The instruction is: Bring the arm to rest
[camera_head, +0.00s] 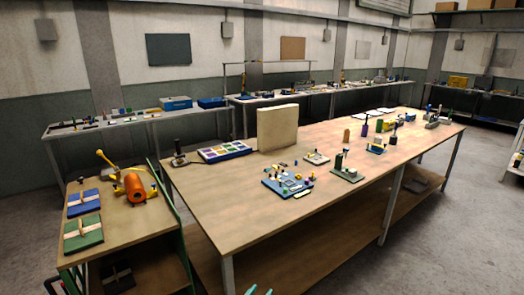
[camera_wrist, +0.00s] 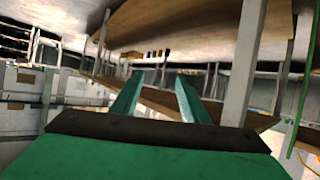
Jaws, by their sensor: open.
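My gripper shows in the wrist view (camera_wrist: 155,98) with two green fingers spread apart and nothing between them. Only its green fingertips show at the bottom edge of the head view (camera_head: 258,290), in front of the long wooden table (camera_head: 225,215) and below its top. In the wrist view the underside of a table top and its legs lie beyond the fingers, and the picture is tilted. The rest of my arm is hidden in the head view.
A green-framed cart (camera_head: 88,255) with an orange drum-shaped device (camera_head: 135,187) stands at the left. The long table bears a blue base with small parts (camera_head: 287,184), a green base (camera_head: 347,174) and a beige upright block (camera_head: 277,128). Open floor (camera_head: 440,245) lies at the right.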

